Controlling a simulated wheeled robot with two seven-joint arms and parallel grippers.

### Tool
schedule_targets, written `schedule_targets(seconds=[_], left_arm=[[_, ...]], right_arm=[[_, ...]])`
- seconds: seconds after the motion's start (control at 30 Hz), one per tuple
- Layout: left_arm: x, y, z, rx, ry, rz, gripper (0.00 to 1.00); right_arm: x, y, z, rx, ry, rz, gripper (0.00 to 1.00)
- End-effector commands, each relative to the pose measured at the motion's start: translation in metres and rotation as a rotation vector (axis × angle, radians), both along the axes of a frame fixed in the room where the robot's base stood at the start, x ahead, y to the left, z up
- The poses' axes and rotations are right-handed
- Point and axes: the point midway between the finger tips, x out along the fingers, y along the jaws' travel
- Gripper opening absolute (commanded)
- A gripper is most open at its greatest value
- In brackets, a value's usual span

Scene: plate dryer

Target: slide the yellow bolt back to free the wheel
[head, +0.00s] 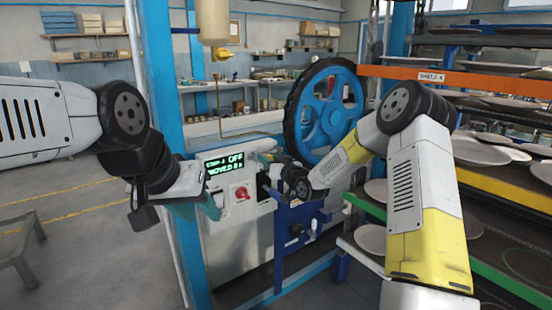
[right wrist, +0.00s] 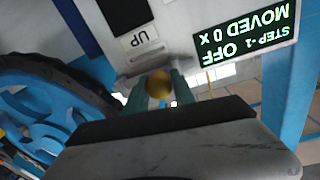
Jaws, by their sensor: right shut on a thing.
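The blue wheel with a black rim (head: 325,110) stands upright in the middle of the head view. Part of it also shows at the left of the right wrist view (right wrist: 45,95). The round yellow knob of the bolt (right wrist: 158,84) sits between the teal fingers of my right gripper (right wrist: 160,92), which is shut on it. In the head view my right gripper (head: 268,162) is beside the wheel's lower left, and its wrist largely hides the bolt. My left gripper (head: 200,208) is apart from the wheel, in front of the blue post, and its finger gap is unclear.
A green-lit display (head: 224,163) reads "OFF" and "MOVED 0", above a red switch (head: 242,193) on the grey cabinet. A blue post (head: 190,250) stands left of it. Shelves of plates (head: 485,150) fill the right. Open floor lies at left, with a grey bench (head: 22,235).

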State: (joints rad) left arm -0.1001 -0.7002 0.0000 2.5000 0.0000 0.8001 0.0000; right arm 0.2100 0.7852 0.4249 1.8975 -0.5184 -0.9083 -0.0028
Motion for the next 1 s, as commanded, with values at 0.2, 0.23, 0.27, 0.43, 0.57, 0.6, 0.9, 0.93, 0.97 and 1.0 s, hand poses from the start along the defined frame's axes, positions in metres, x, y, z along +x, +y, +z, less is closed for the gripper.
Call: schedule_targets(seconds=[0.2, 0.23, 0.27, 0.43, 0.57, 0.6, 0.9, 0.93, 0.97, 1.0], left_arm=[[0.000, 0.000, 0.000, 0.000, 0.000, 0.000, 0.36], [0.000, 0.000, 0.000, 0.000, 0.000, 0.000, 0.36], [0.000, 0.000, 0.000, 0.000, 0.000, 0.000, 0.36], [0.000, 0.000, 0.000, 0.000, 0.000, 0.000, 0.36], [0.000, 0.000, 0.000, 0.000, 0.000, 0.000, 0.36], [0.000, 0.000, 0.000, 0.000, 0.000, 0.000, 0.36], [0.000, 0.000, 0.000, 0.000, 0.000, 0.000, 0.36], [0.000, 0.000, 0.000, 0.000, 0.000, 0.000, 0.36], [0.000, 0.000, 0.000, 0.000, 0.000, 0.000, 0.36], [0.000, 0.000, 0.000, 0.000, 0.000, 0.000, 0.36]], right_arm=[[-0.003, 0.004, -0.001, -0.002, 0.001, 0.004, 0.00], [-0.003, 0.004, -0.001, -0.002, 0.001, 0.005, 0.00], [-0.003, 0.004, -0.001, -0.002, 0.001, 0.005, 0.00], [-0.003, 0.004, -0.001, -0.001, 0.002, 0.005, 0.51], [-0.003, 0.003, -0.001, -0.002, 0.001, 0.004, 0.51], [-0.003, 0.003, -0.001, -0.002, 0.001, 0.003, 0.51], [-0.022, -0.010, -0.001, -0.002, 0.002, 0.001, 0.51], [-0.027, -0.013, 0.000, -0.003, 0.001, 0.002, 0.51], [-0.031, -0.016, -0.001, -0.004, 0.002, 0.003, 0.51], [-0.037, -0.020, 0.000, -0.003, 0.001, 0.002, 0.51]])
